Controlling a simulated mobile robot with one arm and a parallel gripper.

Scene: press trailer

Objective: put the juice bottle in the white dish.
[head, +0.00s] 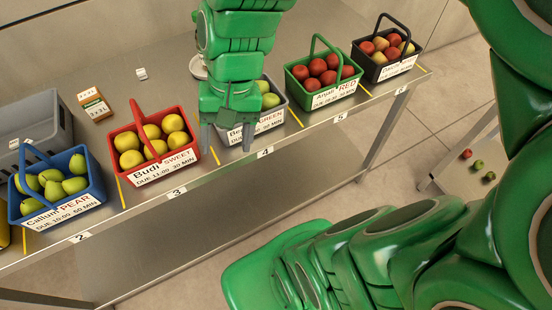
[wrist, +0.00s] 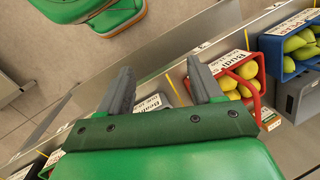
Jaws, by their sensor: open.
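I see no juice bottle in either view. A white round rim (head: 198,68), perhaps the white dish, shows on the steel table behind my arm; most of it is hidden. My gripper (head: 226,132) points down at the table's front edge, in front of the grey basket of green apples (head: 270,100), and covers part of it. In the wrist view my gripper (wrist: 158,82) has its two grey fingers apart with nothing between them.
Several labelled fruit baskets line the table front: blue with pears (head: 62,190), red with yellow fruit (head: 150,145), green with red apples (head: 322,75), and black (head: 385,50). A grey crate (head: 35,125) stands at left. Bare table (head: 140,45) lies behind them.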

